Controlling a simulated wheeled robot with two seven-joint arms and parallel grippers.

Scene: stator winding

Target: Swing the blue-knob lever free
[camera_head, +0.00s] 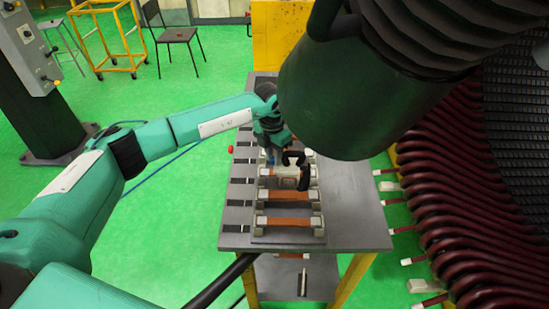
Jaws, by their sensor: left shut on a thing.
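My left gripper (270,149) reaches in from the left over the far part of the fixture on the grey table. It is shut on the blue-knob lever, whose blue knob (270,158) shows as a small blue patch just under the fingers. The rest of the lever is mostly hidden by the gripper and too small to make out. A pale block with a black curved handle (303,170) sits on the fixture just right of and below the gripper. My right gripper is not in view.
The grey table (357,215) carries a rack with copper-coloured bars (289,222). A small red knob (230,149) is at its left edge. Dark red coils (450,210) stand further right.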

